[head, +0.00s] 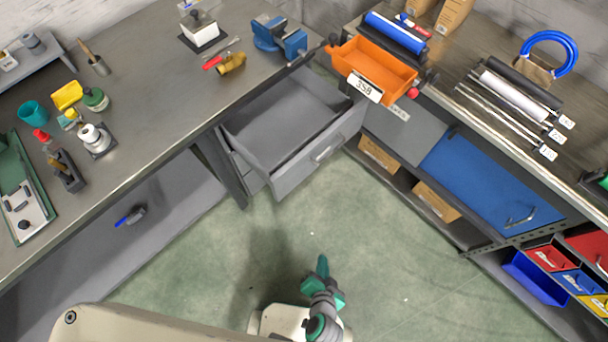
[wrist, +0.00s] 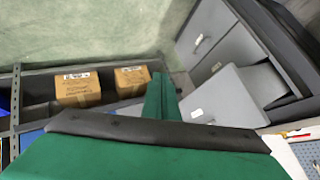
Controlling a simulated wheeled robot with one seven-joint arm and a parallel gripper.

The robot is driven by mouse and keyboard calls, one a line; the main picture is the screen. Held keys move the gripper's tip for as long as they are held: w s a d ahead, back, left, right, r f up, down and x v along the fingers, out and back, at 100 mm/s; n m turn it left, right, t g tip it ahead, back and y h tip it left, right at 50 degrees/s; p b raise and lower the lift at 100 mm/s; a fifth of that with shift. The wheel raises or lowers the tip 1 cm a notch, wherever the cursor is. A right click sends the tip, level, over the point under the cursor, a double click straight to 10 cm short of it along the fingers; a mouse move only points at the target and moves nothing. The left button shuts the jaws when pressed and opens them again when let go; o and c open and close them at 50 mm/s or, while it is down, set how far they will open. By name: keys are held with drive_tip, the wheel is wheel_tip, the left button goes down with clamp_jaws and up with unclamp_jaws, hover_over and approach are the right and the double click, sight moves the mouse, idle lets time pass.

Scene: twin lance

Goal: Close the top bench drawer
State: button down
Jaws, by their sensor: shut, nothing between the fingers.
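The top bench drawer (head: 320,157) is a grey metal drawer under the left workbench. It is pulled well out, and its inside looks empty. Its front panel has a pale handle and faces the open floor. In the wrist view a grey drawer box (wrist: 224,101) with a pale handle, which looks like the same drawer, sticks out right of the fingers. My gripper (head: 322,262) is over the floor in front of the drawer, apart from it. Its green fingers (wrist: 160,92) are together with nothing between them.
The left workbench (head: 150,105) carries a blue vise (head: 280,38) and several tools. An orange bin (head: 372,68) sits at the right bench's edge, close to the drawer's right side. Cardboard boxes (wrist: 78,89) stand on a low shelf. The green floor (head: 380,250) before the drawer is clear.

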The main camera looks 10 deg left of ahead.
drive_tip(key=w+a+f+m+y, duration=0.1)
drive_tip(key=w+f+m+y, duration=0.1)
drive_tip(key=w+f+y, duration=0.15)
drive_tip(key=n+t+y, duration=0.1)
drive_tip(key=y, duration=0.9)
approach(298, 169)
drive_tip(key=x, duration=0.6)
drive_tip(key=shift+a, duration=0.25)
drive_tip(key=shift+w+a, duration=0.1)
drive_tip(key=shift+w, duration=0.05)
